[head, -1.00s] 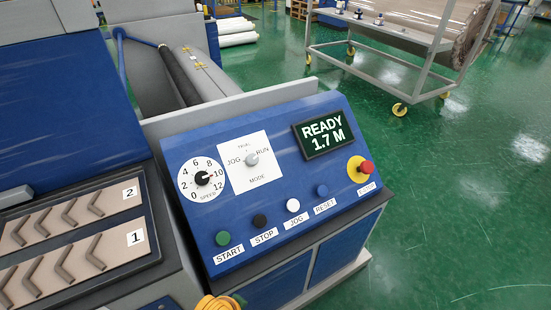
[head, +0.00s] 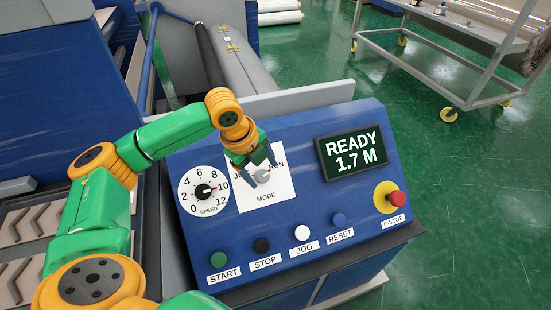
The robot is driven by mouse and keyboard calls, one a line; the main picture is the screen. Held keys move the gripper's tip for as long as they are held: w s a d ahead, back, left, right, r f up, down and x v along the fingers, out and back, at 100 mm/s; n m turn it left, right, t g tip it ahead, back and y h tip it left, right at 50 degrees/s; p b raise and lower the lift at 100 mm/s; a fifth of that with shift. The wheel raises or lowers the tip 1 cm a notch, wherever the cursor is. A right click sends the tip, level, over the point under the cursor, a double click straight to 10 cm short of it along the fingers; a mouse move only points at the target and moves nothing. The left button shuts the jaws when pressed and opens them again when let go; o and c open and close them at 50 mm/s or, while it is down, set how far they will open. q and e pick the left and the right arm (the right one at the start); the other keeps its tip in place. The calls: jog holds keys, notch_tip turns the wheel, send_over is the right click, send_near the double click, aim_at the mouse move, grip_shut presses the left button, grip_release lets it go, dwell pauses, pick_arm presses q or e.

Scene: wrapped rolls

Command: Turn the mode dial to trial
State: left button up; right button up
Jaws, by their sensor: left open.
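The mode dial (head: 263,177) is a small grey knob on a white plate (head: 262,204) marked MODE, on the sloped blue control panel. My left gripper (head: 262,178) is open at the dial, with its dark fingers on either side of the knob; I cannot tell whether they touch it. The gripper and wrist hide the TRIAL label and most of JOG and RUN. The dial's pointer is too small and covered to read. My right gripper is not in view.
The speed dial (head: 203,191) is just left of the mode plate. START (head: 218,259), STOP (head: 262,245), JOG (head: 302,233) and RESET (head: 339,220) buttons line the lower panel. The red E-stop (head: 397,198) is at right, below the READY 1.7 M display (head: 353,154). A wheeled cart (head: 450,75) stands behind.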

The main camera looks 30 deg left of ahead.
aim_at(262, 176)
pick_arm(q)
jog(key=shift+w+a+r, duration=0.25)
jog(key=shift+a+r, duration=0.5)
jog(key=shift+r, duration=0.1)
jog(key=shift+a+m, duration=0.1)
jog(key=shift+m, duration=0.2)
jog(key=x, duration=0.2)
jog(key=s+x, duration=0.1)
jog(key=x, duration=0.2)
jog(key=shift+s+f, duration=0.1)
jog(key=shift+f, duration=0.1)
jog(key=shift+w+f, duration=0.35)
jog(key=shift+f, duration=0.05)
jog(key=shift+s+r, duration=0.1)
jog(key=shift+s, duration=0.05)
jog(key=c, duration=0.5)
grip_shut()
